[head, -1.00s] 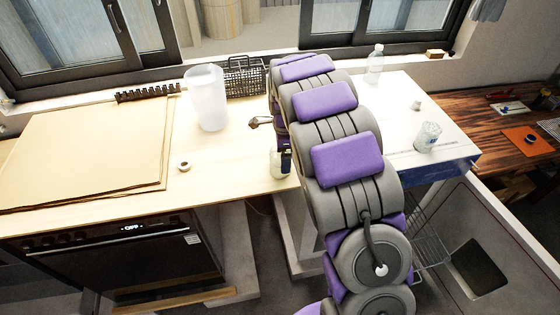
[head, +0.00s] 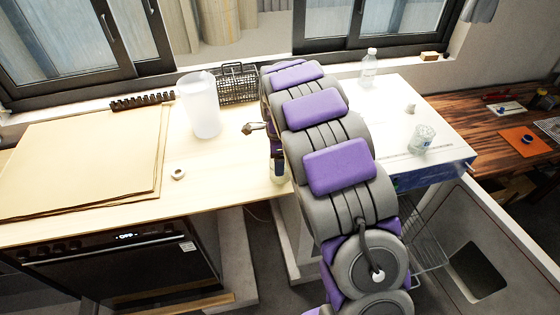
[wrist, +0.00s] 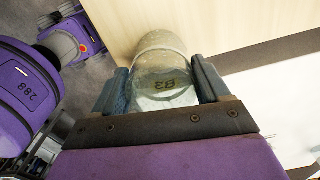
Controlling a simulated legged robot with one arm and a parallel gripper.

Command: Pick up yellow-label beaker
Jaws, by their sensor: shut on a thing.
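A clear glass beaker (wrist: 165,72) sits between the two fingers of my gripper (wrist: 162,86) in the wrist view. In the head view the beaker (head: 278,171) shows only partly at the left side of my arm, near the front edge of the wooden counter. My arm hides most of the gripper there. I cannot tell whether the beaker's base touches the counter.
Another glass beaker (head: 421,139) stands on the white surface at the right, with a clear bottle (head: 369,68) behind. A tall translucent container (head: 199,105) and a black basket (head: 238,84) stand behind the gripper. Brown sheets (head: 80,160) cover the left counter.

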